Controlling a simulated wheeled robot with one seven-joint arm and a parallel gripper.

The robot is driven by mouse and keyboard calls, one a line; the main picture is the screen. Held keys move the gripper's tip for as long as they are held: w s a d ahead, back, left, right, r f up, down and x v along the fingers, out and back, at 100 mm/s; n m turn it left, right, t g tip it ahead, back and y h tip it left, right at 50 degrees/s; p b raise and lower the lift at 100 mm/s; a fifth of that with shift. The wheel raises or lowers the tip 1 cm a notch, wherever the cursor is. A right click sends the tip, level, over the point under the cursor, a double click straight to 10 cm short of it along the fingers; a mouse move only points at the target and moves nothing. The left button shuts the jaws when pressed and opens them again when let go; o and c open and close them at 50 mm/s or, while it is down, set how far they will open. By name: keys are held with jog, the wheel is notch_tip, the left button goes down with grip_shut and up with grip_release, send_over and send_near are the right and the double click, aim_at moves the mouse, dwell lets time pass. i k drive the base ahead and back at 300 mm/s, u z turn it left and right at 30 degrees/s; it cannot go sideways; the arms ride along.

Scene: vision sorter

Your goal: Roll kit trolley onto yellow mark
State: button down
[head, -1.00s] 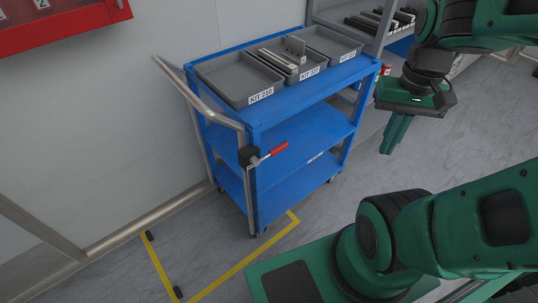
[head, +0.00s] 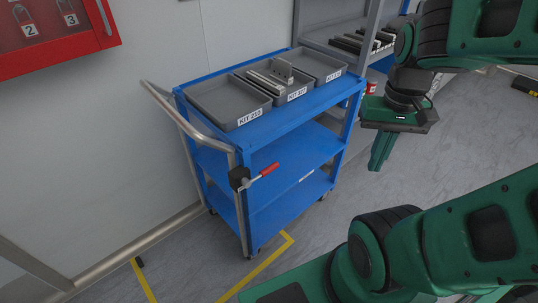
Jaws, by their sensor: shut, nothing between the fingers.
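The blue kit trolley (head: 290,113) stands upright against the wall in the head view. It has three shelves, a metal push handle (head: 185,118) on its left and a red-handled lever (head: 262,174) at its near left corner. Grey kit trays lie on its top. The yellow floor mark (head: 262,268) shows in front of the trolley at the bottom, partly hidden by my own body. The trolley's near caster is close to the mark's corner. My gripper (head: 377,165) is shut and empty, to the right of the trolley and apart from it.
A red lockout cabinet (head: 50,55) hangs on the wall at the upper left. A grey rack (head: 340,45) with dark bars stands behind the trolley. A metal rail (head: 35,255) runs along the lower left. Grey floor is open at the right.

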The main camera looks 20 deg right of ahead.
aim_at(287, 134)
jog(key=u, duration=2.3)
jog(key=k, duration=0.9)
jog(key=z, duration=0.65)
jog(key=i, duration=1)
